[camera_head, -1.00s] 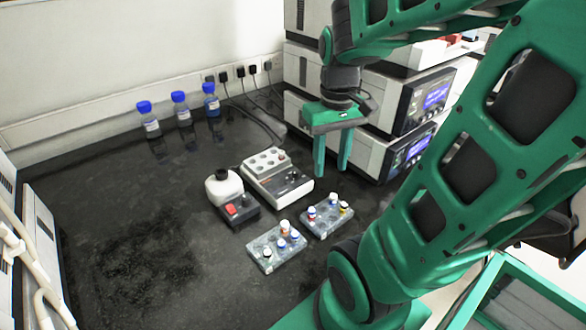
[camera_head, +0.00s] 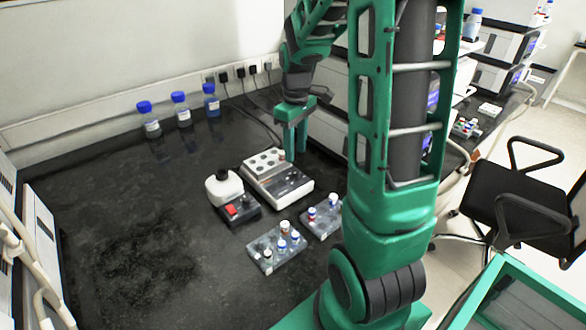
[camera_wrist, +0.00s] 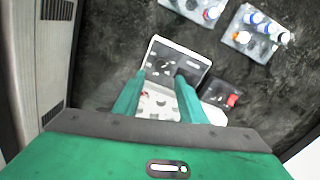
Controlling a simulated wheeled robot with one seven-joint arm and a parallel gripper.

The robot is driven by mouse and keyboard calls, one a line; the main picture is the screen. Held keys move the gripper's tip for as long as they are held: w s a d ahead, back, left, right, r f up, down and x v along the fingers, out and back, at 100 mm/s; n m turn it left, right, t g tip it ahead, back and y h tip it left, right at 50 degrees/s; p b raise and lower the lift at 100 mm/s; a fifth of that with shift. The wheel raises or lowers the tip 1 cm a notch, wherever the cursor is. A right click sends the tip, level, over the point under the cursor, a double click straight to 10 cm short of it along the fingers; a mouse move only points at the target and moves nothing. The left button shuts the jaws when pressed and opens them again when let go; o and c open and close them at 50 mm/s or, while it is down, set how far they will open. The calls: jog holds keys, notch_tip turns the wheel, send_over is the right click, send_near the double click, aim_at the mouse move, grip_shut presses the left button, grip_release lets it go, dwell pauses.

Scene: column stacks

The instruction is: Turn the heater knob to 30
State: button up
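The heater (camera_head: 264,164) is a white box with round wells at its back and a dark control panel at its front. It stands in the middle of the bench and also shows in the wrist view (camera_wrist: 184,48). The panel (camera_head: 291,184) carries small dark knobs, too small to read a setting. My gripper (camera_head: 296,154) is above the back right of the heater, pointing down. In the wrist view my gripper (camera_wrist: 156,80) has its two green fingers apart over the heater, with nothing between them. The fingers hide part of the panel and wells.
Two vial racks (camera_head: 265,258) (camera_head: 322,226) are in front. Blue-capped bottles (camera_head: 180,110) stand near the wall. The left bench is clear.

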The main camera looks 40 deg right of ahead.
aim_at(295, 171)
notch_tip(295, 171, down, 8)
jog(key=shift+r, duration=0.2)
grip_shut()
